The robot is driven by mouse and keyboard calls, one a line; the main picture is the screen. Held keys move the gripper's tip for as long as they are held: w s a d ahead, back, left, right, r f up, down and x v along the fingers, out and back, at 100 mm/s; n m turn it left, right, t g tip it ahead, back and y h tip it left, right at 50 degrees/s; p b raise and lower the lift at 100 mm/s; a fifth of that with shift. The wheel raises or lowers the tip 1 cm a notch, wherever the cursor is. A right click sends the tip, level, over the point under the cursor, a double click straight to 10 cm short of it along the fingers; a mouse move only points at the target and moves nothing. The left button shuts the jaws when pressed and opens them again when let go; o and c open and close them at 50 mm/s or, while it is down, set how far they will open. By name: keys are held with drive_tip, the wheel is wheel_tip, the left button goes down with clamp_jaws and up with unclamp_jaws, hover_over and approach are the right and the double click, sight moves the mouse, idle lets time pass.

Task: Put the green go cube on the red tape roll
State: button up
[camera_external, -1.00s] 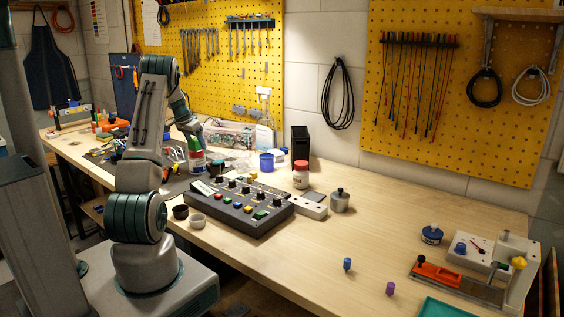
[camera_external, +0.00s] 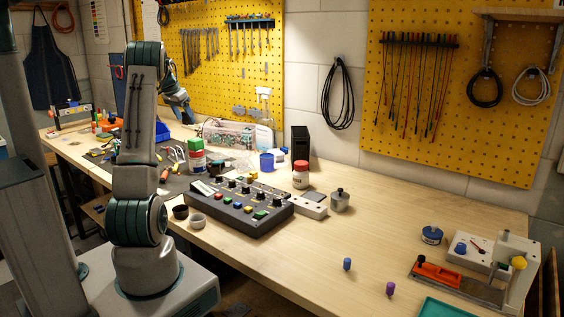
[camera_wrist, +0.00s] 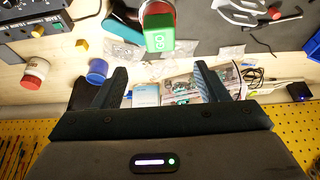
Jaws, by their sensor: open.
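The green go cube (camera_external: 196,144) sits on top of the red tape roll (camera_external: 197,159) on the bench, behind the control box. In the wrist view the green cube (camera_wrist: 160,42) shows its GO face, with part of the red roll (camera_wrist: 157,8) visible behind it at the top edge. My gripper (camera_external: 187,118) is raised above and apart from the cube. In the wrist view my gripper (camera_wrist: 161,70) has its two fingers spread wide, with nothing between them; the cube lies beyond the fingertips.
A control box (camera_external: 238,205) with knobs and buttons stands in front. A blue cup (camera_external: 266,162), a red-lidded jar (camera_external: 300,175) and a clear bin (camera_external: 225,133) are nearby. Loose tools lie to the left.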

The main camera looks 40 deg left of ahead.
drive_tip(key=shift+r, duration=0.15)
drive_tip(key=s+d+r, duration=0.2)
drive_tip(key=s+d, duration=0.1)
drive_tip(key=d, duration=1.1)
drive_tip(key=s+d+r, duration=0.2)
drive_tip(key=s+d, duration=0.1)
drive_tip(key=d, duration=1.1)
drive_tip(key=s+d+f, duration=0.3)
drive_tip(key=s+d, duration=0.4)
drive_tip(key=s, duration=0.1)
drive_tip(key=s+d+f, duration=0.3)
drive_tip(key=s+d, duration=0.4)
drive_tip(key=s, duration=0.1)
drive_tip(key=shift+d+f+g, duration=0.3)
drive_tip(key=shift+g, duration=0.1)
